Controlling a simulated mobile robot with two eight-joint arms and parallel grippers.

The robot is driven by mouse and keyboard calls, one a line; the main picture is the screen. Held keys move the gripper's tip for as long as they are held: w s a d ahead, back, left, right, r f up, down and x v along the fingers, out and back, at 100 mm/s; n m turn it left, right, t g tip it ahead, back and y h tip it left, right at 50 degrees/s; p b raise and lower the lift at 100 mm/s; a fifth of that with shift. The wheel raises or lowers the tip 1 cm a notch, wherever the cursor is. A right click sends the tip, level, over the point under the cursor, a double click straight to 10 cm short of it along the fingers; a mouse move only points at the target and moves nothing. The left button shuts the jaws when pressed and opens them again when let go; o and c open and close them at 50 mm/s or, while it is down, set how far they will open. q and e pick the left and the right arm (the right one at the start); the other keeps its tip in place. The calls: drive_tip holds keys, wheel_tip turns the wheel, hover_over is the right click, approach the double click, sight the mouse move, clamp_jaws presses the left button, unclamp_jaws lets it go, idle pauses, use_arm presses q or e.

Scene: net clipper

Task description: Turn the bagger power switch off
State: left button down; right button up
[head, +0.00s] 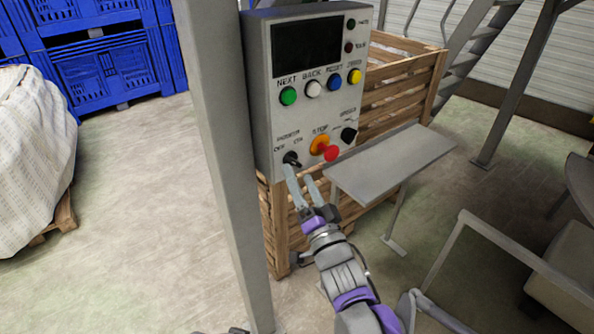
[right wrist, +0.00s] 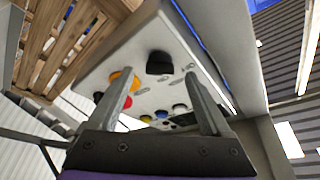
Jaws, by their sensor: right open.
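A grey control panel (head: 262,101) stands on the right of a grey post in the head view. At its lower left is a black rotary switch (head: 291,158) with small labels above it. A second black knob (head: 349,135) sits at its lower right, with lettering above that I cannot read surely. My right gripper (head: 299,177) is open and empty, its fingertips just below the lower left switch. In the right wrist view the panel appears upside down, and a black knob (right wrist: 158,63) shows beyond and between the fingers. Contact cannot be told. My left gripper is not in view.
An orange and red stop button (head: 325,149) sticks out between the knobs. Green, white, blue and yellow buttons lie above, under a dark screen (head: 306,43). A grey shelf (head: 391,163) juts out at right, before a wooden crate (head: 405,75). Open floor lies left of the post (head: 214,130).

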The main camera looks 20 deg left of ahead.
drive_tip(key=v, duration=0.8)
drive_tip(key=shift+w, duration=0.1)
drive_tip(key=s+d+f+g+h, duration=0.1)
drive_tip(key=d+f+g+h, duration=0.1)
drive_tip(key=d+f+h, duration=0.55)
drive_tip(key=s+d+f+g+h, duration=0.15)
drive_tip(key=d+f, duration=0.25)
drive_tip(key=d, duration=0.6)
drive_tip(key=s+d+f+n+g+h, duration=0.1)
drive_tip(key=s+d+f+g+h, duration=0.1)
drive_tip(key=s+d+f+g, duration=0.5)
drive_tip(key=s+d+f+n+g+h, duration=0.15)
drive_tip(key=s+f, duration=0.35)
drive_tip(key=s, duration=0.6)
use_arm(q)
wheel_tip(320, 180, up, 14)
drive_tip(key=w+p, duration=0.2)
drive_tip(key=p, duration=1.1)
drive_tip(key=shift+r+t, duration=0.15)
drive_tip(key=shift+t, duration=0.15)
use_arm(e)
wheel_tip(320, 180, up, 15)
drive_tip(key=w, duration=0.2)
drive_tip(key=shift+w+d, duration=0.15)
drive_tip(key=shift+d, duration=0.15)
